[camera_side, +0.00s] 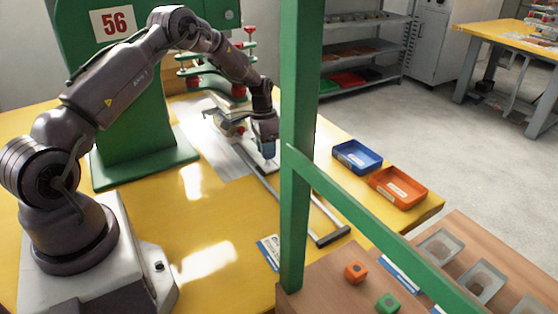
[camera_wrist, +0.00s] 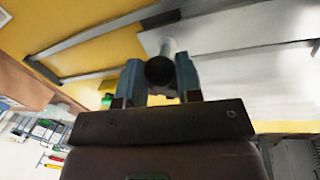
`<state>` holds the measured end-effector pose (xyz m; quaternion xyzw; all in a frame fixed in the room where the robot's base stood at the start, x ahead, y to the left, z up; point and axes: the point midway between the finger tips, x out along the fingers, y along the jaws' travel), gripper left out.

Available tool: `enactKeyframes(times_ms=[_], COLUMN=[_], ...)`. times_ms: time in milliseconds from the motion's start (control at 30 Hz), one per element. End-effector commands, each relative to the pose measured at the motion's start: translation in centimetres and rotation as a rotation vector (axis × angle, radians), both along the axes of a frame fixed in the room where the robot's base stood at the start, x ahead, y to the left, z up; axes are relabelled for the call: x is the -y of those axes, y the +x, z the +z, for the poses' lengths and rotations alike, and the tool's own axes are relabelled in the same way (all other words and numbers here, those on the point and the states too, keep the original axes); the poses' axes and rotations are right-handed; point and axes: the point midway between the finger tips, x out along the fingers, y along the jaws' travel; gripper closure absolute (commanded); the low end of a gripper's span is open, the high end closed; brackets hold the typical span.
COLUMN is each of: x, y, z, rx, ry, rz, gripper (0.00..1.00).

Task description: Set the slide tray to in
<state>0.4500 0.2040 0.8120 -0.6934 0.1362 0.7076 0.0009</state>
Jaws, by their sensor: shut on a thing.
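The slide tray is a pale, flat metal plate, seen in the wrist view (camera_wrist: 235,40) beyond my fingers. In the side view only part of it shows, at the press end of two rails (camera_side: 262,182), beside and behind my gripper. The rails run toward the front right to a dark end bar (camera_side: 333,237). My gripper (camera_side: 267,152) is low over the tray's front area. In the wrist view my gripper (camera_wrist: 159,82) is shut on a dark round knob (camera_wrist: 160,71) with a pale stem. The tray's far part is hidden.
A green post (camera_side: 297,150) and sloping rail stand in front of the work in the side view. A blue bin (camera_side: 357,156) and an orange bin (camera_side: 398,187) sit right of the rails. The green press marked 56 (camera_side: 130,110) stands behind. Open yellow table lies left.

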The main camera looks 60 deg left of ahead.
Motion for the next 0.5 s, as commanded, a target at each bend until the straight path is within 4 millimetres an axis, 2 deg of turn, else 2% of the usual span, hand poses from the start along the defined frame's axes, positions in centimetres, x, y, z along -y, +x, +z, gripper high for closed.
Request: enactKeyframes(times_ms=[100,400,433,500], x=[-0.99,-1.01,-1.00,-0.99], y=[0.06,0.06,0.06,0.05], z=[0.05,0.08,0.08,0.07], rx=[0.004,0.004,0.003,0.003], ry=[0.002,0.001,0.000,0.000], rz=[0.001,-0.001,-0.001,-0.001], gripper=[1.00,1.00,0.61,0.45])
